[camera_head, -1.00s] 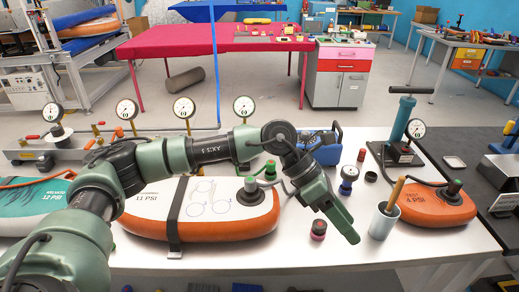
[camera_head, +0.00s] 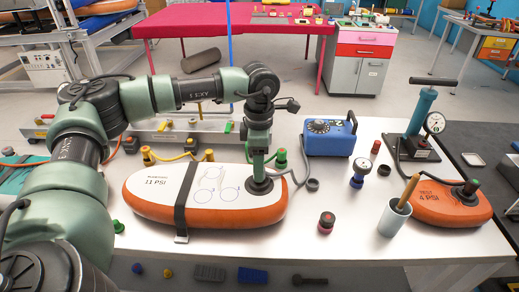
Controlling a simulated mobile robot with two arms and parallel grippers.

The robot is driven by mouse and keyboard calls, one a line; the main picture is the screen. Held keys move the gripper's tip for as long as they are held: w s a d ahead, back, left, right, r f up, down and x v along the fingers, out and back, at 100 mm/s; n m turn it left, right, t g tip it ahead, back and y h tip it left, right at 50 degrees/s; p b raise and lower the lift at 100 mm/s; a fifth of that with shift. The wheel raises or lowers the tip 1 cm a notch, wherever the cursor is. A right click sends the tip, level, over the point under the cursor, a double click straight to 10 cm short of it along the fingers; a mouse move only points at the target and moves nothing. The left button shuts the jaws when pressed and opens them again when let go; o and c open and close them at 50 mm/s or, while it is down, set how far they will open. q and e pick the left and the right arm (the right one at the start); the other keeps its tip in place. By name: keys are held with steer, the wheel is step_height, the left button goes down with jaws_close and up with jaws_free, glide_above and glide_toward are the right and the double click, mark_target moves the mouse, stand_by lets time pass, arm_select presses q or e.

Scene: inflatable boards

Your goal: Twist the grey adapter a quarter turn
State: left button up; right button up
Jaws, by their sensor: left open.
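The white and orange board marked 11 PSI (camera_head: 155,203) lies on the white table with a black strap across it. My left gripper (camera_head: 260,174) points straight down over the dark round valve fitting (camera_head: 262,187) at the board's right end. Its jaws are open and reach down around or just above the fitting. The grey adapter cannot be made out clearly; the gripper hides most of what sits on the valve. A green-topped fitting (camera_head: 281,157) with a grey hose stands just behind the gripper. My right gripper is not in view.
A blue pump unit (camera_head: 329,135) stands behind right. The table between the big board and the jar is clear.

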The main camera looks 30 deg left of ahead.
arm_select(q)
steer(key=shift+f, duration=1.05)
jaws_close()
steer(key=c, duration=1)
jaws_free()
steer(key=shift+c, duration=0.2)
jaws_close()
steer(key=n, duration=0.3)
steer(key=shift+n, duration=1)
